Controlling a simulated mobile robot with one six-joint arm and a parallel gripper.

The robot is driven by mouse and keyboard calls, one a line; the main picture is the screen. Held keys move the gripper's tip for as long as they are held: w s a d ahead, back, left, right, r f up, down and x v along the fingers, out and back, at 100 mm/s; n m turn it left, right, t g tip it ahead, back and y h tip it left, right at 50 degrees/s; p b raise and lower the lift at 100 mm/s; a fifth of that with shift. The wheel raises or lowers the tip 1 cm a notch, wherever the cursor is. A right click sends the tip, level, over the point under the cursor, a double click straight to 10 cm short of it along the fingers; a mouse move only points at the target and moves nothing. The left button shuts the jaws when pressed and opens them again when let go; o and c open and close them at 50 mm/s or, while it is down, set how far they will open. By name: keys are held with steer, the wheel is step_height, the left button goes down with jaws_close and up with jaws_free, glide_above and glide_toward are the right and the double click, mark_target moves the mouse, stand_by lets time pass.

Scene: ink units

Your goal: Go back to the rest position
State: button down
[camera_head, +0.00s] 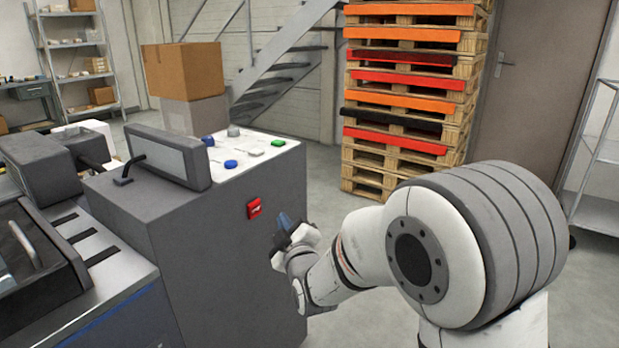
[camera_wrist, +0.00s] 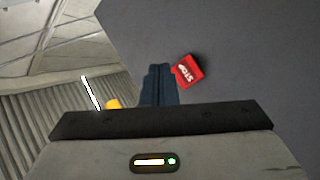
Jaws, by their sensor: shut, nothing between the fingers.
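My gripper (camera_head: 287,224) is in front of the side of the grey machine (camera_head: 215,255), just right of and below a red switch (camera_head: 254,208). In the wrist view my gripper's dark fingers (camera_wrist: 158,84) are together with nothing between them. The red switch, lettered STOP, also shows in the wrist view (camera_wrist: 188,71), just right of the fingertips. Whether the fingers touch it or the machine, I cannot tell. My arm reaches in from the lower right of the head view.
The machine's top panel has several coloured buttons (camera_head: 231,164) and a grey screen (camera_head: 168,156). A tall stack of wooden pallets (camera_head: 408,95) stands behind my arm. A cardboard box (camera_head: 183,68) and metal stairs (camera_head: 285,55) are at the back. Open floor lies between machine and pallets.

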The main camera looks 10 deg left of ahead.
steer(key=s+d+r+m+g+h+p, duration=0.2)
steer(key=d+r+m+g+h+p, duration=0.15)
steer(key=d+r+p, duration=0.45)
steer(key=s+d+r+m+g+h+p, duration=0.2)
steer(key=d+r+m+p, duration=0.3)
steer(key=d, duration=0.5)
steer(key=s+d+r+m+g+h+p, duration=0.2)
steer(key=s+d+r+m+g+p, duration=0.2)
steer(key=s+d+p, duration=0.3)
steer(key=s+d+r+m+g+h+p, duration=0.2)
steer(key=s+d+p, duration=0.5)
steer(key=s, duration=0.8)
step_height(320, 180, up, 4)
steer(key=shift+s+d+f+m+g, duration=0.2)
steer(key=shift+d+f+m+g, duration=0.05)
steer(key=shift+d+m+g, duration=0.75)
